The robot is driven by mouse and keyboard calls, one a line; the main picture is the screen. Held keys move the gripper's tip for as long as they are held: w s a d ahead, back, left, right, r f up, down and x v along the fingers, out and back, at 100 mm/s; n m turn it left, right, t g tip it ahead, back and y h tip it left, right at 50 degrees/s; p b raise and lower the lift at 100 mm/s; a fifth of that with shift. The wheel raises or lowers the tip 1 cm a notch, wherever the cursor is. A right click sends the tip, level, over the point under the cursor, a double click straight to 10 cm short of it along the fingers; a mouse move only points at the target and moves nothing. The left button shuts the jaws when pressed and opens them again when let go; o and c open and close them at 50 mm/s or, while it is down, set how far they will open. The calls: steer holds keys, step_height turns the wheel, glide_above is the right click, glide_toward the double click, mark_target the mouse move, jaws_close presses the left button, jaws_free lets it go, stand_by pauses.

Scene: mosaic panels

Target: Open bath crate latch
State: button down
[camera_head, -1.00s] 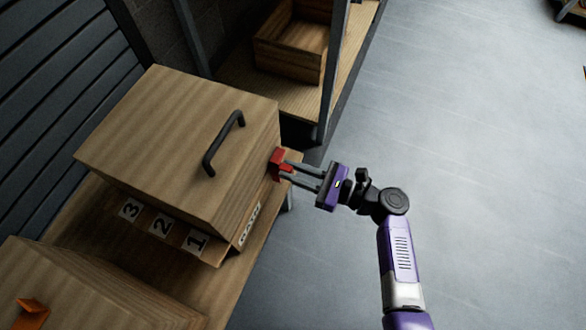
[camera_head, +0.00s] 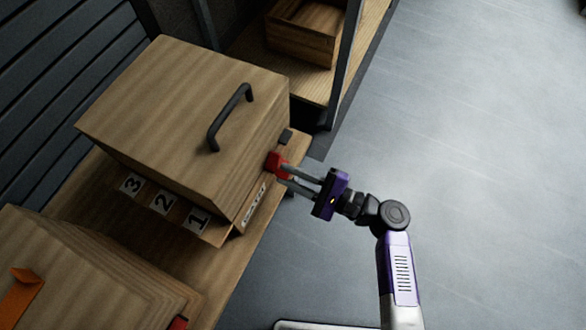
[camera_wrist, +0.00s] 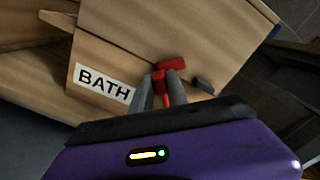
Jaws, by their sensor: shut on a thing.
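The bath crate (camera_head: 180,110) is a wooden box with a dark handle (camera_head: 229,117) on its lid. It stands on a wooden surface at the left. Its BATH label (camera_wrist: 104,83) shows on the side in the wrist view. A red latch (camera_head: 275,162) sits on the crate's right side, and it also shows in the wrist view (camera_wrist: 173,63). My gripper (camera_head: 284,173) reaches in from the right. In the wrist view my gripper (camera_wrist: 168,88) is shut on the red latch, and the fingers hide part of it. A small dark catch (camera_head: 286,136) is bare on the crate above the latch.
Number plates 1, 2 and 3 (camera_head: 163,202) lie along the crate's front. Another wooden crate (camera_head: 80,270) with an orange part (camera_head: 20,292) is at the lower left. A shelf with an open wooden box (camera_head: 300,35) stands behind. The floor at the right is clear.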

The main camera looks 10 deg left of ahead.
steer(key=shift+s+a+f+n+b, duration=0.1)
steer(key=shift+s+f+n+b, duration=0.3)
steer(key=shift+n, duration=0.2)
steer(key=c, duration=1.3)
jaws_free()
steer(key=p+v, duration=0.1)
steer(key=v, duration=0.6)
steer(key=shift+s+d, duration=0.1)
steer(key=shift+d, duration=0.25)
